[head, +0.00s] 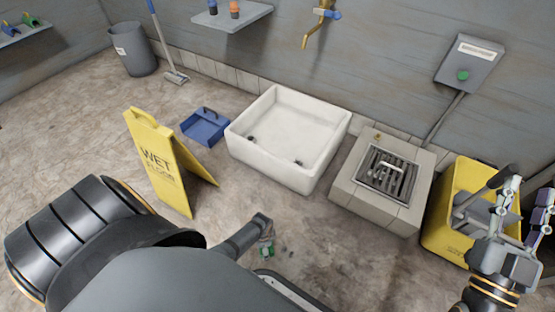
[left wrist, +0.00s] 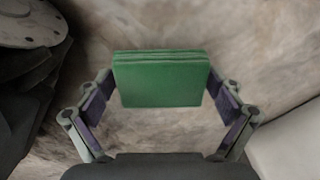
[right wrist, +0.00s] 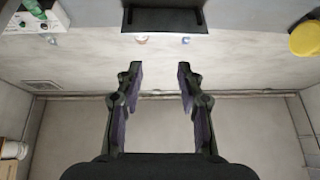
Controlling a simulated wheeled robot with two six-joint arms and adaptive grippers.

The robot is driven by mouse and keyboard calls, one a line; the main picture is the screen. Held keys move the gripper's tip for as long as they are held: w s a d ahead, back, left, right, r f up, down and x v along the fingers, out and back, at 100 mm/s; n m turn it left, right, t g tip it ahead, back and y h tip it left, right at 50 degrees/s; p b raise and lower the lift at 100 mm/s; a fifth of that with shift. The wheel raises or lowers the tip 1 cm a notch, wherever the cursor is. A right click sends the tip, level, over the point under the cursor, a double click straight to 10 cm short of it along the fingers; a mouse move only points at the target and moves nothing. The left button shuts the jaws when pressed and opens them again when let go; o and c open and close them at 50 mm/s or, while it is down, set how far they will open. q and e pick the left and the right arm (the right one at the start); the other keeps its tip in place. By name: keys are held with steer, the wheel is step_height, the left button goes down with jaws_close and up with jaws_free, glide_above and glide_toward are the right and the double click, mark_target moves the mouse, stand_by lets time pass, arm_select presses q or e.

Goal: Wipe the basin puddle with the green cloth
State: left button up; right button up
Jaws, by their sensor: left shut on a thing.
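The white basin (head: 262,163) stands on the floor against the back wall. Two small dark spots show inside it; I cannot make out a puddle. The green cloth (left wrist: 160,82) is a folded block held between the fingers of my left gripper (left wrist: 160,92), which is shut on it. In the head view the cloth (head: 266,252) is a small green patch in front of the basin, above the floor, and my arm hides most of that gripper. My right gripper (head: 528,195) is raised at the far right; its fingers are apart and empty in the right wrist view (right wrist: 159,70).
A yellow wet-floor sign (head: 160,160) and a blue dustpan (head: 205,127) stand left of the basin. A grated drain block (head: 385,205) and a yellow bucket (head: 440,228) are to its right. A brass tap (head: 315,22) is on the wall above. Floor before the basin is clear.

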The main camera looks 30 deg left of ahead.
arm_select(q)
steer(key=shift+r+p, duration=0.35)
steer(key=shift+p, duration=0.05)
steer(key=shift+r, duration=0.25)
steer(key=shift+r+p, duration=0.15)
steer(key=shift+p, duration=0.3)
steer(key=shift+r, duration=0.2)
steer(key=shift+r+p, duration=0.3)
steer(key=shift+p, duration=0.2)
arm_select(e)
steer(key=s+f+g, duration=0.2)
steer(key=f+g, duration=0.4)
steer(key=f, duration=0.6)
steer(key=s+f+m+g, duration=0.1)
steer(key=f+g, duration=0.4)
steer(key=f, duration=0.8)
steer(key=shift+s+a+f+g+h, duration=0.15)
steer(key=shift+s+a+g+h, duration=0.15)
steer(key=shift+s+g, duration=0.15)
